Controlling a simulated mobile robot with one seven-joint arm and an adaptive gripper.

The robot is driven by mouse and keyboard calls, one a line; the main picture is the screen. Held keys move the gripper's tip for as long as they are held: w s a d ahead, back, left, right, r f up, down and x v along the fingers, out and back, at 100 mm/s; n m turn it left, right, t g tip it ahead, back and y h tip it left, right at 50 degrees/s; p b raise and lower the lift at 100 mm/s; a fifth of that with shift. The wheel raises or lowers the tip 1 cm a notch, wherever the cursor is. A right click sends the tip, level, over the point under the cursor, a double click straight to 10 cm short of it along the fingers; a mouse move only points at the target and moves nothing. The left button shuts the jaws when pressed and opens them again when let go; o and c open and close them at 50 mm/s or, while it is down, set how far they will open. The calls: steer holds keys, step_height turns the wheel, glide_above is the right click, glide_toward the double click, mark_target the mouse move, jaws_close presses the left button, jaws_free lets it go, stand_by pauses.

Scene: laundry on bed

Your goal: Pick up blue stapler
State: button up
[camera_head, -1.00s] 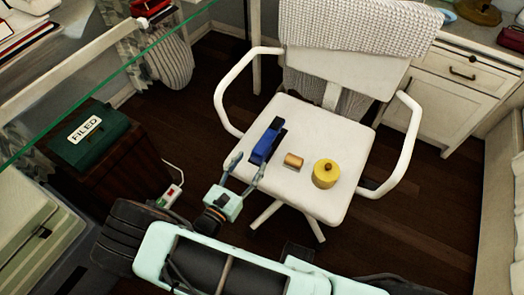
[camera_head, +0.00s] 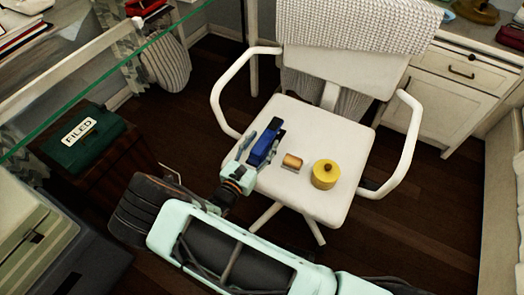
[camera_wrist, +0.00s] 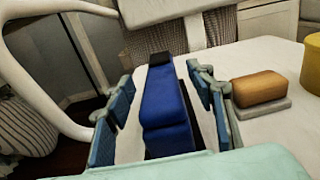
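The blue stapler (camera_head: 263,145) lies on the white seat of a chair (camera_head: 318,125), near its left side. It also shows in the wrist view (camera_wrist: 167,108), long and blue with a black far end. My gripper (camera_head: 259,145) is at the stapler, with one finger on each side of it. In the wrist view my gripper (camera_wrist: 164,105) is open. Gaps show between each finger and the stapler, so I see no contact. The stapler's near end is partly hidden behind the gripper body.
A small orange-brown block (camera_head: 292,161) sits just right of the stapler, close to the right finger. A round yellow container (camera_head: 325,174) stands farther right. White armrests (camera_head: 222,100) flank the seat. A green box marked FILED (camera_head: 83,139) is at left.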

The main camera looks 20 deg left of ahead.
jaws_close()
